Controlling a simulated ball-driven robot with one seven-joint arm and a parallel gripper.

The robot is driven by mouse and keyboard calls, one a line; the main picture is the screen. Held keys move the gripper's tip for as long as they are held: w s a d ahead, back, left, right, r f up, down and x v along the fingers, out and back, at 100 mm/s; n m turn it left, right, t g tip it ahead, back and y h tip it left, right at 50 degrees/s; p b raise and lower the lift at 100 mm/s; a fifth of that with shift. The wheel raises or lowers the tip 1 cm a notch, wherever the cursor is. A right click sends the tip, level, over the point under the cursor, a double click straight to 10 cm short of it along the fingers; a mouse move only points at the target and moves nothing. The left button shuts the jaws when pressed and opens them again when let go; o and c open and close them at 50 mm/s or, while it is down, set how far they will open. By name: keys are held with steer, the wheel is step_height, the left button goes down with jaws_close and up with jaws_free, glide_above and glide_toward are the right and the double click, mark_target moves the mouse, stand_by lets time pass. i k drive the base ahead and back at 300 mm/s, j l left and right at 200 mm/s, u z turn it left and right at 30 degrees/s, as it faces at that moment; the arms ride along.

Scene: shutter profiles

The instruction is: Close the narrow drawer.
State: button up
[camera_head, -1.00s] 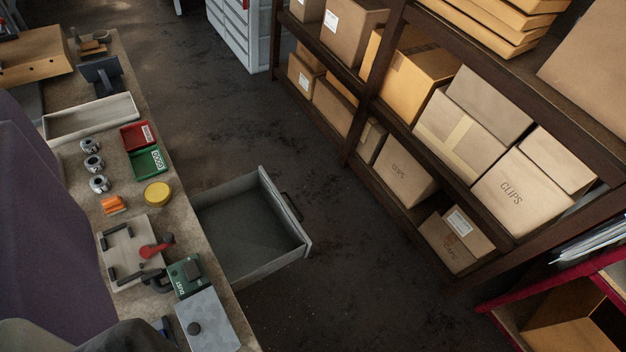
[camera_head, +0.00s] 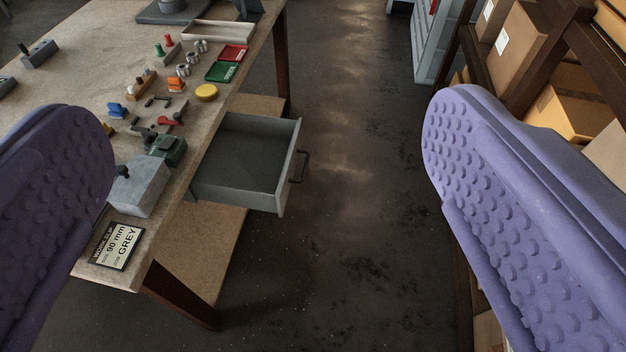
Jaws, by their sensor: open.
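The grey drawer (camera_head: 240,195) is pulled out from under the workbench top (camera_head: 125,281), sticking out to the right over the floor. It looks empty, and a dark handle (camera_head: 303,166) is on its front panel. My gripper (camera_head: 270,165) shows as two purple, knobbed fingers, one at the left edge and one at the right. The fingers are wide apart with nothing between them. The drawer lies farther off in the gap between them, and neither finger appears to touch it. The left finger hides part of the bench top.
The bench bears a grey block (camera_head: 141,187), a sign (camera_head: 116,246), a yellow disc (camera_head: 206,92), a green tray (camera_head: 221,71) and a red tray (camera_head: 233,53). A shelf with boxes (camera_head: 568,103) stands at right. The floor (camera_head: 350,230) between is clear.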

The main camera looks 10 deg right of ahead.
mark_target(250, 160)
steer(key=i+l, duration=0.25)
steer(key=i, duration=0.25)
steer(key=i+l+u, duration=0.1)
steer(key=i+l, duration=0.2)
steer(key=i, duration=0.25)
